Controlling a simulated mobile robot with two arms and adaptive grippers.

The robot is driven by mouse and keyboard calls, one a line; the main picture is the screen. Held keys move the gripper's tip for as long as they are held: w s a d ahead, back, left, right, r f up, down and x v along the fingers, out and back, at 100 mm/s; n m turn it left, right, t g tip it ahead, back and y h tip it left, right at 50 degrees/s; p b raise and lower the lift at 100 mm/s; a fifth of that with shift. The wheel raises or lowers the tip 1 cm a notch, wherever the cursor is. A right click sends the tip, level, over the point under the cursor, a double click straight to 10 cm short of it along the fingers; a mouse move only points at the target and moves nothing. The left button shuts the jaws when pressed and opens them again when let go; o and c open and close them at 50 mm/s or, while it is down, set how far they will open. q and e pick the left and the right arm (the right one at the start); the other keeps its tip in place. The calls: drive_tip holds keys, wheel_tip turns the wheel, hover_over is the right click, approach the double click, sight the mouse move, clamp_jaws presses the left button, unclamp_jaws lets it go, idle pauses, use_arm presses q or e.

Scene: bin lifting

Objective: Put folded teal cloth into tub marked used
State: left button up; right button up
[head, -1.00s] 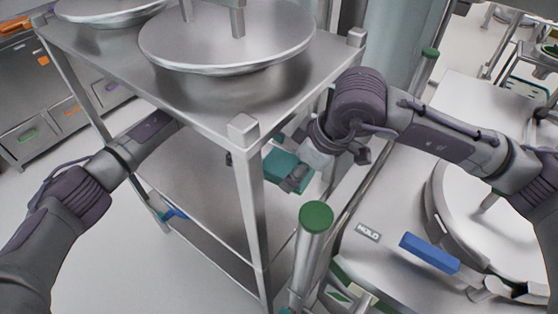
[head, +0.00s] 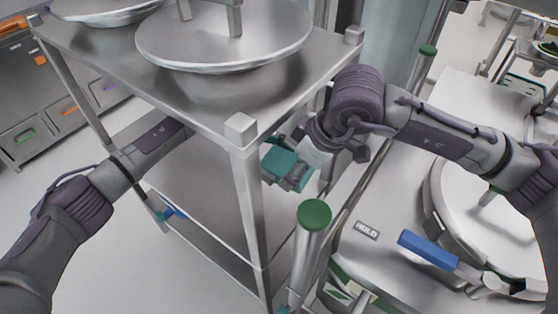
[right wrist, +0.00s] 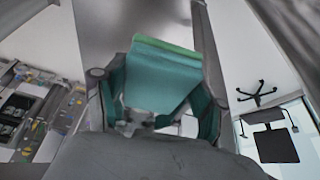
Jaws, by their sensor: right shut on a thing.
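The folded teal cloth (head: 281,160) is off the floor beside the near leg of the steel cart. My right gripper (head: 290,177) is shut on it, and the right wrist view shows the cloth (right wrist: 163,75) between the two fingers. Its lighter green folded edge is at the far end. My left arm (head: 155,137) reaches in under the cart's top. The cart hides its hand end, so I cannot see how its fingers stand. No tub marked used can be made out.
The steel cart (head: 240,130) carries large round lids (head: 225,35) on top, with a lower shelf beneath. A green-capped post (head: 314,215) stands close in front. To the right is a steel surface with a HOLD label (head: 367,231) and a blue handle (head: 428,251).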

drive_tip(key=o, duration=1.2)
drive_tip(key=shift+a+r, duration=0.1)
drive_tip(key=shift+a, duration=0.1)
drive_tip(key=shift+c, duration=0.2)
drive_tip(key=shift+r, duration=0.1)
